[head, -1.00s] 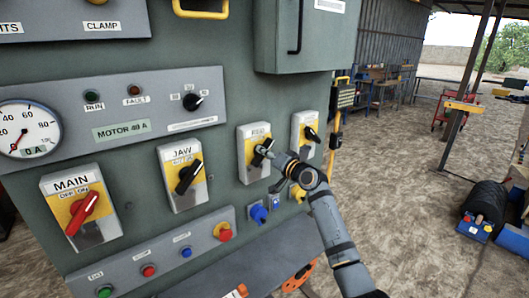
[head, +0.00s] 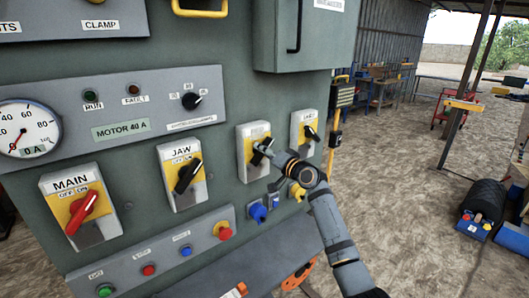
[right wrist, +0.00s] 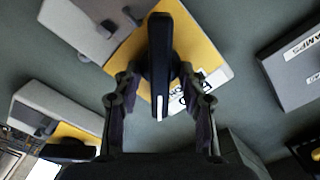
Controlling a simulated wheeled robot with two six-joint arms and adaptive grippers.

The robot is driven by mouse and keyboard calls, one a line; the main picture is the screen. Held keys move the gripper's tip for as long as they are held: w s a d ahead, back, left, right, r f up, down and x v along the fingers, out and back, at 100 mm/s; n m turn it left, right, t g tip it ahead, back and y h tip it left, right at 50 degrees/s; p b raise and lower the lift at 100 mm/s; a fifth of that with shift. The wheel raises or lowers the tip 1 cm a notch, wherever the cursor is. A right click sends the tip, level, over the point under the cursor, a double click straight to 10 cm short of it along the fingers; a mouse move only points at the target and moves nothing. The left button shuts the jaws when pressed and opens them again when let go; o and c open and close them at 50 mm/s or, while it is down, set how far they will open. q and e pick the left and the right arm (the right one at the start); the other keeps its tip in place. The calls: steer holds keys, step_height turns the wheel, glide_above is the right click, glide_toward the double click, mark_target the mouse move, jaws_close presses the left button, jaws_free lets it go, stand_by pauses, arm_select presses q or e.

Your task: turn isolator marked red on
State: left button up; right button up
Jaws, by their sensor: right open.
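Isolators with yellow plates line the green panel. The one marked MAIN (head: 75,190) has a red handle (head: 82,213). The one marked JAW (head: 182,175) has a black handle tilted to the upper right. My right gripper (head: 270,153) is at the third isolator (head: 250,168), whose top label is too small to read surely. In the right wrist view its black handle (right wrist: 160,60) stands between my open fingers (right wrist: 164,92), with a finger on each side. I cannot tell whether they touch it. The left gripper is out of view.
A fourth isolator (head: 305,135) with a black handle sits close to the right. A blue knob (head: 258,213) and a yellow knob (head: 297,191) are below my gripper. A button strip (head: 165,262) runs below MAIN and JAW. Open ground lies to the right.

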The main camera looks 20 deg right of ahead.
steer(key=v, duration=1.2)
